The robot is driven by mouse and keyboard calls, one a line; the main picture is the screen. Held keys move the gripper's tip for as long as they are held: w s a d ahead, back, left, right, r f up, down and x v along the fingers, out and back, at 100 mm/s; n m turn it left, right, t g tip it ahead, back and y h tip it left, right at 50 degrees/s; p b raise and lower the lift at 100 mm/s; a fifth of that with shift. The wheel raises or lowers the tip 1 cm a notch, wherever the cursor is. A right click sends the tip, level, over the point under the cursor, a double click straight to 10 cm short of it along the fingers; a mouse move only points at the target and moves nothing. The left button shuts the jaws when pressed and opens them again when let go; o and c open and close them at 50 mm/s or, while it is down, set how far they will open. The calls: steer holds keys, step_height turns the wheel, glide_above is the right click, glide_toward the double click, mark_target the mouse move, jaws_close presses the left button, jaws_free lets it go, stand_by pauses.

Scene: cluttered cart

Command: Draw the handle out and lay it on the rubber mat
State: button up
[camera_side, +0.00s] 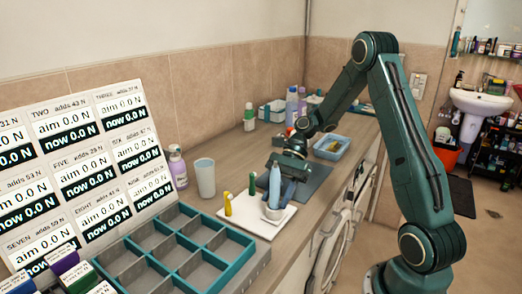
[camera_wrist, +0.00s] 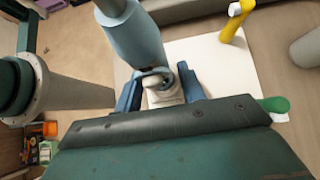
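The light blue handle (camera_side: 274,186) stands nearly upright in a small pale holder (camera_side: 271,211) on a white board (camera_side: 243,215). In the wrist view the handle (camera_wrist: 133,36) runs from the top edge down to a whitish part (camera_wrist: 164,94). My gripper (camera_side: 280,190) is low at the handle, its blue fingers on either side. In the wrist view my gripper (camera_wrist: 160,90) has its fingers spread, with a narrow gap visible beside the whitish part. The dark grey rubber mat (camera_side: 309,179) lies behind the board, partly hidden by my gripper.
Yellow (camera_side: 228,205) and green (camera_side: 252,184) upright items stand on the board close by. A grey cup (camera_side: 204,178) and a pump bottle (camera_side: 178,168) are to the left. A teal divided tray (camera_side: 180,248) is in front. A blue bin (camera_side: 331,147) stands beyond the mat.

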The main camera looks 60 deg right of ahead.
mark_target(278, 172)
steer(key=c, duration=0.8)
steer(key=shift+c, duration=0.2)
steer(key=shift+r, duration=0.3)
steer(key=shift+r, duration=3.05)
